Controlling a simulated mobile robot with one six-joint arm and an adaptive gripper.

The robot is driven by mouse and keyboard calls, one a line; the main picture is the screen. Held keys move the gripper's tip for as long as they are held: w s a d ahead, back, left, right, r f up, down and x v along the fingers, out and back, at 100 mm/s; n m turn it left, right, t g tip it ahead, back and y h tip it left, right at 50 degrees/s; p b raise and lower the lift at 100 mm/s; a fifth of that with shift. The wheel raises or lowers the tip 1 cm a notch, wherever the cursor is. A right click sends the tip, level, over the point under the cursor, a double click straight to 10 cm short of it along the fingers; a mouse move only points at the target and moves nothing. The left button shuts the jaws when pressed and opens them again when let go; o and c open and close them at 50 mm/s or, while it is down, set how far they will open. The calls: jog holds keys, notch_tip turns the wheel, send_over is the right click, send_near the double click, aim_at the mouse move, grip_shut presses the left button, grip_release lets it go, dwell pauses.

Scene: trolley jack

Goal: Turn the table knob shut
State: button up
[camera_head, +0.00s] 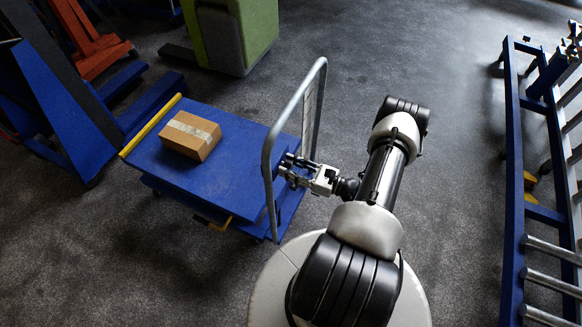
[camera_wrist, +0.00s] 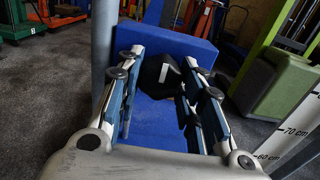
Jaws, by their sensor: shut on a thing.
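The table knob (camera_wrist: 153,80) is black with a white mark on its face. In the wrist view it sits between the two fingers of my gripper (camera_wrist: 161,68), against the blue lift table (camera_wrist: 155,115). My gripper is shut on the knob. In the head view my gripper (camera_head: 288,170) reaches through the grey push handle (camera_head: 270,195) to the near end of the blue table (camera_head: 235,180). The knob cannot be made out in the head view, where the fingers and handle cover that spot.
A taped cardboard box (camera_head: 190,135) rests on the table, near its yellow edge (camera_head: 150,125). The handle's bars stand close around my gripper. A green and grey cabinet (camera_head: 230,40) is behind; a blue frame (camera_head: 513,170) with ladders stands right. Floor between is clear.

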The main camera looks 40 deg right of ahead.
dwell(0.4)
jog(key=o, duration=1.1)
jog(key=shift+c, duration=0.2)
jog(key=shift+s, duration=0.1)
jog(key=v, duration=1.2)
jog(key=shift+d, duration=0.1)
